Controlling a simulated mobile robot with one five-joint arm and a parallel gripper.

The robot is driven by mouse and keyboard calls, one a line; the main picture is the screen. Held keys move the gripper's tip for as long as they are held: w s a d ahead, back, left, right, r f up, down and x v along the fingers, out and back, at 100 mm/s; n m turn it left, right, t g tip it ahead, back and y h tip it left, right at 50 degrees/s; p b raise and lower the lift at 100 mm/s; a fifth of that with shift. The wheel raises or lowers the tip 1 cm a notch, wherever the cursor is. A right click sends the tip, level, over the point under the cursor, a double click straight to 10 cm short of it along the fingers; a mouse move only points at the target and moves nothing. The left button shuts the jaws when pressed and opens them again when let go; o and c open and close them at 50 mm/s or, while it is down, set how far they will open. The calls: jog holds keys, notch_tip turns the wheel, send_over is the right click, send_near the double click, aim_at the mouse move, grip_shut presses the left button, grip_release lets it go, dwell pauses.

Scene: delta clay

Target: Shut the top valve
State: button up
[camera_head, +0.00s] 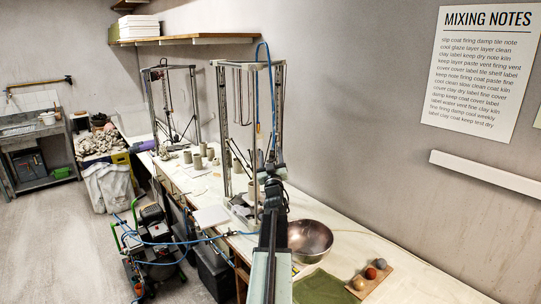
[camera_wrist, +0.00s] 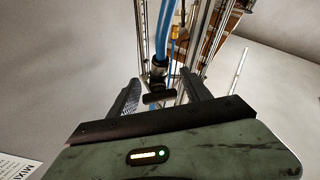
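In the wrist view, a dark valve-like fitting (camera_wrist: 158,72) hangs at the lower end of a blue hose (camera_wrist: 165,30). A short dark bar (camera_wrist: 160,97), which looks like its handle, lies across just below it. My gripper (camera_wrist: 159,80) is open, with one finger on each side of the fitting and bar. I cannot tell whether either finger touches them. In the head view, my gripper (camera_head: 272,178) is in front of the nearer metal frame (camera_head: 222,130), below the hanging blue hose (camera_head: 271,75). There the valve is too small and dark to separate from my gripper.
A steel bowl (camera_head: 310,240), a green cloth (camera_head: 320,287) and a wooden board (camera_head: 370,283) with several balls lie on the bench right of my arm. Clay cups (camera_head: 198,160) stand farther back. A wall shelf (camera_head: 210,38) is above.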

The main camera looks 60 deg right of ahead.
grip_shut()
jog(key=shift+s+d+m+g+h, duration=0.1)
jog(key=shift+m+g+h, duration=0.5)
jog(key=shift+m, duration=0.9)
jog(key=shift+s+d+m+g+h, duration=0.1)
jog(key=shift+m+g+h, duration=0.1)
jog(key=shift+m+g, duration=1)
jog(key=shift+m, duration=0.3)
jog(key=shift+o, duration=0.9)
grip_release()
jog(key=shift+t, duration=0.3)
jog(key=shift+a, duration=0.1)
jog(key=b+v, duration=0.3)
jog(key=v, duration=0.4)
jog(key=shift+a, duration=0.35)
jog(key=shift+s+f, duration=0.1)
jog(key=shift+s, duration=0.05)
